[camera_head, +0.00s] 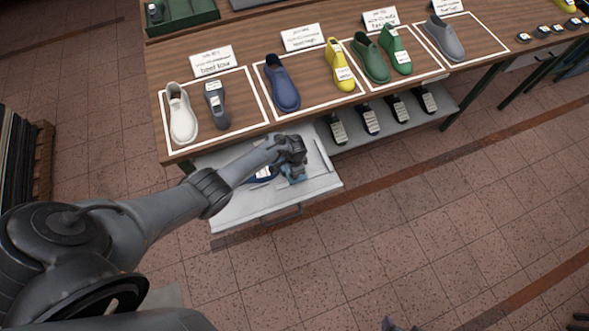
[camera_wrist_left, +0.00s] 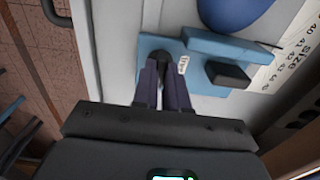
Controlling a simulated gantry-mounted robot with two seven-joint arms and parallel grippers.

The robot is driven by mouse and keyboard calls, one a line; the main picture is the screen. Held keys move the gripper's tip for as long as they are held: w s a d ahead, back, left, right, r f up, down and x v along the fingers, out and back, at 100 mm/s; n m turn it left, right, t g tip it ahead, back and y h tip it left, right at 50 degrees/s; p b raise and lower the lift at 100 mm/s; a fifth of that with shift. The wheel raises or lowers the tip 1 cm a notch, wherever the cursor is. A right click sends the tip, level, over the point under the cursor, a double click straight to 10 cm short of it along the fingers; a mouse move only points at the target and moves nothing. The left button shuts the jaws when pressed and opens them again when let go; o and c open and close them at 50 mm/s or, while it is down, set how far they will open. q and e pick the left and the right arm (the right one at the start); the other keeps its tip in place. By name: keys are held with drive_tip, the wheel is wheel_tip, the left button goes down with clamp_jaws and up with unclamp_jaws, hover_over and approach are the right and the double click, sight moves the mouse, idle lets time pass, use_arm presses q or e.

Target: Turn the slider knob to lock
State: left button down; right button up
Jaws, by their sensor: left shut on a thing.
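A light blue measuring device (camera_head: 293,177) lies on the pulled-out grey drawer under the table. In the left wrist view its blue slider plate (camera_wrist_left: 150,46) carries a dark round knob (camera_wrist_left: 166,62) beside a small printed label. My left gripper (camera_head: 292,170) reaches down onto the device. In the left wrist view its two fingers (camera_wrist_left: 165,86) are closed around the knob, partly hiding it. A blue bar and a dark block (camera_wrist_left: 228,74) sit to the right of the knob. A small dark tip at the head view's bottom edge may be my right gripper (camera_head: 389,324); its state is unclear.
The drawer (camera_head: 232,212) has a dark handle (camera_head: 283,216) at its front. A blue shoe last (camera_head: 262,174) lies in it, and a size scale (camera_wrist_left: 293,55) is beside the device. Several lasts stand on the wooden table (camera_head: 235,52) above. Open tiled floor lies in front.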

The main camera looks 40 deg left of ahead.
use_arm(q)
drive_tip(key=c, duration=1.2)
unclamp_jaws()
drive_tip(key=shift+o, duration=0.2)
wheel_tip(320, 180, up, 11)
drive_tip(key=p, duration=0.4)
drive_tip(key=shift+f, duration=0.15)
